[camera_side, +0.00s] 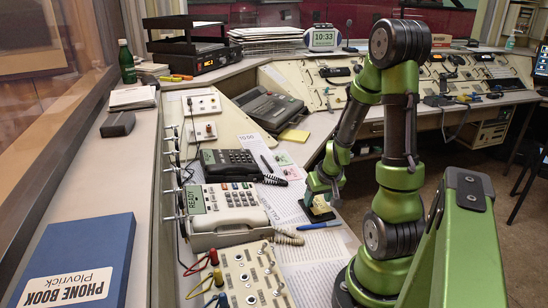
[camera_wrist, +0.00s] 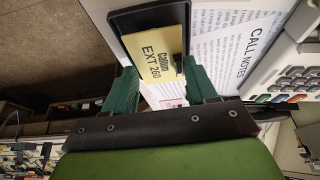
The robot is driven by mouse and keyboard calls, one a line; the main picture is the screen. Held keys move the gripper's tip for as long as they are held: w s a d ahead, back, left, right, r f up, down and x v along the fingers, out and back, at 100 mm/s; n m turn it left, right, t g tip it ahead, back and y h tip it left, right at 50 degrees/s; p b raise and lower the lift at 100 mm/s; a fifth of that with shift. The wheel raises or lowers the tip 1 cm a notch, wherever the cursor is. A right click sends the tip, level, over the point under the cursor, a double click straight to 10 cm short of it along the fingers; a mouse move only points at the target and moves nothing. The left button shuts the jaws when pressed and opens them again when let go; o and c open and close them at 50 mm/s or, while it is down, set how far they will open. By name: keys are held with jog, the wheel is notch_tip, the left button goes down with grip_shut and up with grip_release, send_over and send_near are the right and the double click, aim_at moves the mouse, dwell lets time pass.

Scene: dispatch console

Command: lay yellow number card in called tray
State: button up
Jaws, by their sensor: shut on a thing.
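The yellow number card (camera_wrist: 156,56), printed "Callum EXT 260", is between the two green fingers of my gripper (camera_wrist: 162,84) in the wrist view. It also shows pale yellow in the side view (camera_side: 320,201). My gripper (camera_side: 322,188) is shut on it, low over the desk. A black tray (camera_wrist: 122,20) shows around and behind the card. Its dark edge shows under my gripper in the side view (camera_side: 318,219). I cannot tell whether the card touches the tray floor. A small dark knob (camera_wrist: 178,66) shows at the card's right side.
A "CALL NOTES" sheet (camera_wrist: 247,45) lies beside the tray. A blue pen (camera_side: 319,225) lies just in front of it. A white desk phone (camera_side: 226,210) with a "READY" display and a dark phone (camera_side: 232,163) stand left of my gripper. The desk edge drops away on the right.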

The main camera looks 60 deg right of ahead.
jog(key=shift+f, duration=0.55)
jog(key=o, duration=1.1)
jog(key=shift+c, duration=0.2)
jog(key=shift+r, duration=0.9)
jog(key=v, duration=1.1)
jog(key=w+a+r+n+t+y, duration=0.2)
jog(key=a+r, duration=0.3)
jog(key=a, duration=0.7)
jog(key=w+a+r+n+t+y, duration=0.2)
jog(key=a+r, duration=0.3)
jog(key=a, duration=0.7)
jog(key=shift+w+a+r+n+y, duration=0.4)
jog(key=shift+w+n+y, duration=0.1)
jog(key=shift+w+y, duration=0.15)
